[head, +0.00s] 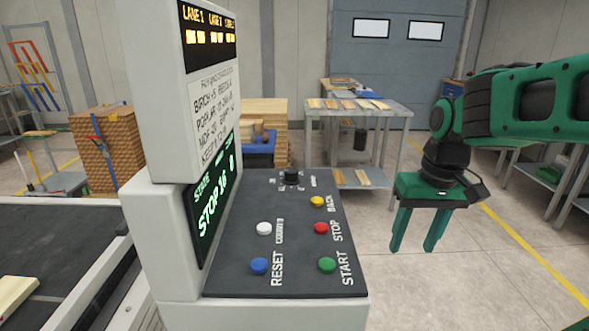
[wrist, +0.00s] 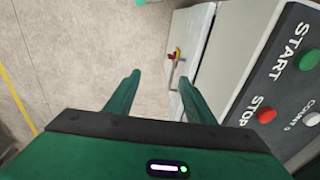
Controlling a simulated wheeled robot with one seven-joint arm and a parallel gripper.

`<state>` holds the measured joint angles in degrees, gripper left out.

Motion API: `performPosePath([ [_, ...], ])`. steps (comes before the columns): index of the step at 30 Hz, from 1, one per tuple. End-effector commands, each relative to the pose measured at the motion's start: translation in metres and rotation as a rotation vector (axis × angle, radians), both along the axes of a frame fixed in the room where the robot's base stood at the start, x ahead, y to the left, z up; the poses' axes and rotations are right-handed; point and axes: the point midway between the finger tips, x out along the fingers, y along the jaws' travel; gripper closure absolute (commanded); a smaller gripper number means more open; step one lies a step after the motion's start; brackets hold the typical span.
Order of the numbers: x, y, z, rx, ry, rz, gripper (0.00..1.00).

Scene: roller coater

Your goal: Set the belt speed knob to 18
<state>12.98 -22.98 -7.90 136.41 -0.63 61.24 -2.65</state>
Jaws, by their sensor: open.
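The belt speed knob (head: 291,178) is a black knob at the far end of the dark control panel (head: 265,205) in the head view. Its marks are too small to read. The green display (head: 212,195) beside the panel shows "STATE" and "STOP", with numbers that look like 16 and 0. My gripper (head: 416,247) is open and empty, fingers pointing down, in the air to the right of the panel and apart from the knob. In the wrist view my open fingers (wrist: 153,85) are over bare floor beside the console; the knob is not in this view.
The panel carries buttons: white (head: 264,228), blue (head: 260,266), yellow (head: 317,201), red (head: 321,228) and green (head: 327,265). A tall sign housing (head: 160,90) rises on the panel's left. A conveyor (head: 70,255) lies left. A table (head: 340,110) with boards stands behind.

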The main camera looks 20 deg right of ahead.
Motion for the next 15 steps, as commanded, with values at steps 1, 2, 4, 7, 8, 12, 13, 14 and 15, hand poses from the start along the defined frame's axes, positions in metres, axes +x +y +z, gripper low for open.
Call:
performPosePath([
  [1, 0.038, 0.007, 0.019, 0.0, -0.033, 0.096, 0.51],
  [2, 0.059, 0.013, 0.03, 0.001, -0.056, 0.161, 0.51],
  [4, 0.107, 0.031, 0.056, 0.004, -0.106, 0.317, 0.51],
  [7, 0.166, 0.059, 0.087, 0.01, -0.173, 0.533, 0.51],
  [8, 0.181, 0.068, 0.095, 0.012, -0.192, 0.594, 0.51],
  [12, 0.233, 0.103, 0.126, 0.018, -0.266, 0.832, 0.51],
  [13, 0.24, 0.109, 0.131, 0.02, -0.279, 0.869, 0.51],
  [14, 0.246, 0.113, 0.135, 0.02, -0.29, 0.902, 0.51],
  [15, 0.253, 0.119, 0.139, 0.021, -0.303, 0.94, 0.51],
])
